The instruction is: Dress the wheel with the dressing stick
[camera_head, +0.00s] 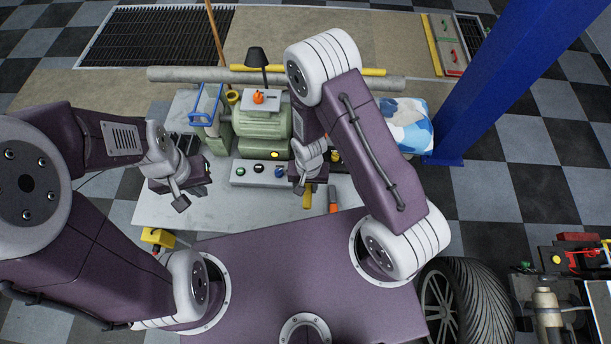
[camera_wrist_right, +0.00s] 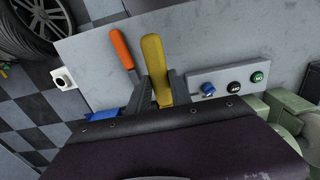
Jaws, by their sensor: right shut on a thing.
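My right gripper (camera_wrist_right: 160,88) is shut on a yellow stick (camera_wrist_right: 153,58), which I take to be the dressing stick. The stick also shows below the right wrist in the head view (camera_head: 308,199). An orange-handled tool (camera_head: 333,197) lies close beside it on the bench. The green grinder (camera_head: 262,127) stands at the middle of the bench, behind my right gripper. The right arm hides its right side, and I cannot make out the wheel clearly. My left gripper (camera_head: 181,201) is over the left of the bench; I cannot tell how its jaws stand.
A control strip (camera_head: 243,178) with green, black and blue controls lies in front of the grinder. A blue-framed holder (camera_head: 205,105) stands left of it, and a blue-and-white cloth (camera_head: 405,125) lies at right. The front left of the grey bench (camera_head: 235,210) is clear. A blue post (camera_head: 490,85) rises at right.

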